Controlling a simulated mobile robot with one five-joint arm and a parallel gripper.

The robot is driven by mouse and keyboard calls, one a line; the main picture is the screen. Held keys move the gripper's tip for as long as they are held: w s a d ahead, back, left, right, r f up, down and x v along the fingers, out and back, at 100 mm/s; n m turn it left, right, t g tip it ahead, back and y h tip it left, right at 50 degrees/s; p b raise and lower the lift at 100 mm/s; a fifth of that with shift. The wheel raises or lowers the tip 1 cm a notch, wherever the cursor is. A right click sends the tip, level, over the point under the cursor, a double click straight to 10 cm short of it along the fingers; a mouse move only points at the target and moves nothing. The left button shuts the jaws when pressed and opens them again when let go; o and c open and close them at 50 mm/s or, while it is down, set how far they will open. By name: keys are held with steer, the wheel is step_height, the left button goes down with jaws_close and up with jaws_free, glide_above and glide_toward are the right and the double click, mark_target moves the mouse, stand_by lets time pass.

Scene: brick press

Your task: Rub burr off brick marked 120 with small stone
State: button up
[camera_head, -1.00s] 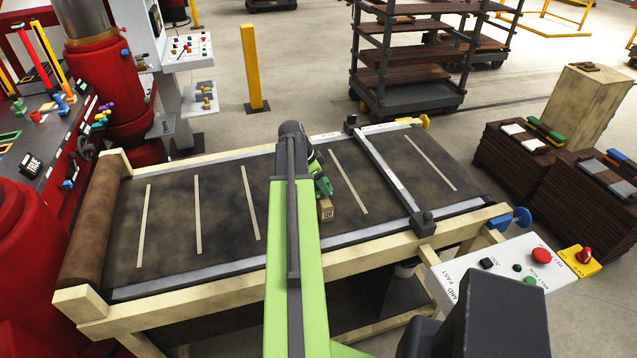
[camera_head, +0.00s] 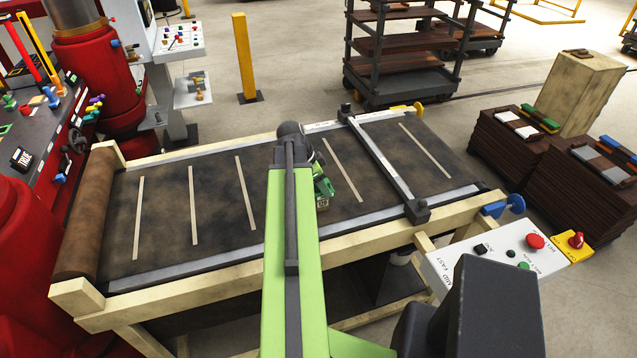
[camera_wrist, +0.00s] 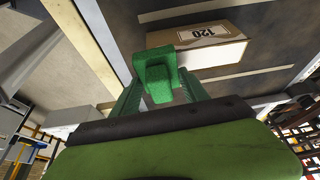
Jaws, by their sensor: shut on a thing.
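The brick marked 120 (camera_wrist: 205,36) lies on the dark belt. Its label reads upside down in the wrist view, and its long side face looks pale. In the head view only a small part of the brick (camera_head: 321,204) shows below my gripper. My gripper (camera_wrist: 160,78) is shut on a small green block (camera_wrist: 158,84), which looks like the small stone; its green blends with the fingers. The block is at the brick's near edge and overlaps it in the picture. I cannot tell whether they touch. The burr cannot be made out.
The belt table (camera_head: 200,270) has pale stripes and a metal crossbar (camera_head: 382,160) right of my gripper. A control box (camera_head: 495,265) with buttons stands at the front right. Brick stacks (camera_head: 510,150) stand beyond the table's right end. A red press (camera_head: 100,85) is at the left.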

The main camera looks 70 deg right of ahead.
steer(key=shift+w+d, duration=1.3)
steer(key=shift+d, duration=0.3)
steer(key=shift+w+d, duration=1.35)
steer(key=shift+d, duration=0.3)
steer(key=shift+w+d, duration=1.3)
steer(key=shift+d, duration=0.3)
step_height(320, 180, up, 6)
steer(key=p, duration=0.6)
steer(key=shift+f, duration=0.1)
step_height(320, 180, up, 3)
steer(key=p, duration=0.3)
